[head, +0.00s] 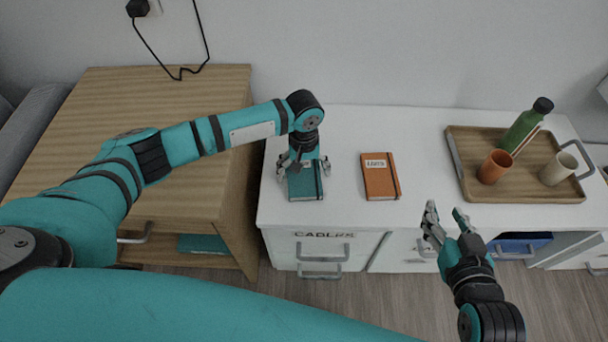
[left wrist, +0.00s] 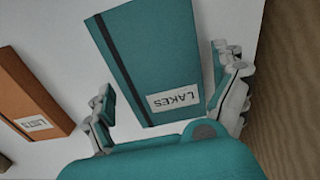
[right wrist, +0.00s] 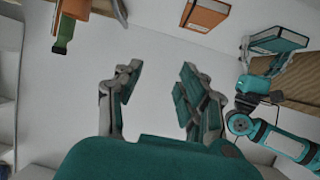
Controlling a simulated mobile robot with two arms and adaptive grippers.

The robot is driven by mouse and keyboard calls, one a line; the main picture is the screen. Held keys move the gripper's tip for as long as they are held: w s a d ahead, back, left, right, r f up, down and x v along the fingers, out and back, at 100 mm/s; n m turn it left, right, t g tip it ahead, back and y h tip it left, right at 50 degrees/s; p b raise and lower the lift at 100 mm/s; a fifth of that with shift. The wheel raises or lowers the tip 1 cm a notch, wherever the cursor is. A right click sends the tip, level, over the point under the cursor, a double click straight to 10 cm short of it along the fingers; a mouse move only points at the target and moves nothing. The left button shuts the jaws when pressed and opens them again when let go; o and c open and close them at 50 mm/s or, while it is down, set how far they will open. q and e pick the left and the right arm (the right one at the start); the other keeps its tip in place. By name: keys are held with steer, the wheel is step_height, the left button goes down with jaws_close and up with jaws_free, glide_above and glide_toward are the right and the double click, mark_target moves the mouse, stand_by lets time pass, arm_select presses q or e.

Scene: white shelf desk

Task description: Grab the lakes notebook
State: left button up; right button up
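The teal lakes notebook (head: 306,184) lies on the white desk top, left of the orange notebook. In the left wrist view its label reads LAKES (left wrist: 174,98). My left gripper (head: 303,170) is over it from above, fingers open on either side of the cover. In the left wrist view the fingers (left wrist: 170,90) stand apart with the notebook between them, and I cannot tell whether they touch it. My right gripper (head: 446,222) is open and empty in front of the desk's edge; its spread fingers also show in the right wrist view (right wrist: 157,92).
An orange LISTS notebook (head: 380,177) lies to the right. A wooden tray (head: 462,165) holds a green bottle (head: 525,126), an orange cup (head: 494,167) and a beige mug (head: 557,169). A wooden cabinet (head: 180,90) stands left. The desk between orange notebook and tray is clear.

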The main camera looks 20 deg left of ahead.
arm_select(q)
steer(key=c, duration=1)
steer(key=shift+r, duration=0.1)
steer(key=shift+c, duration=0.2)
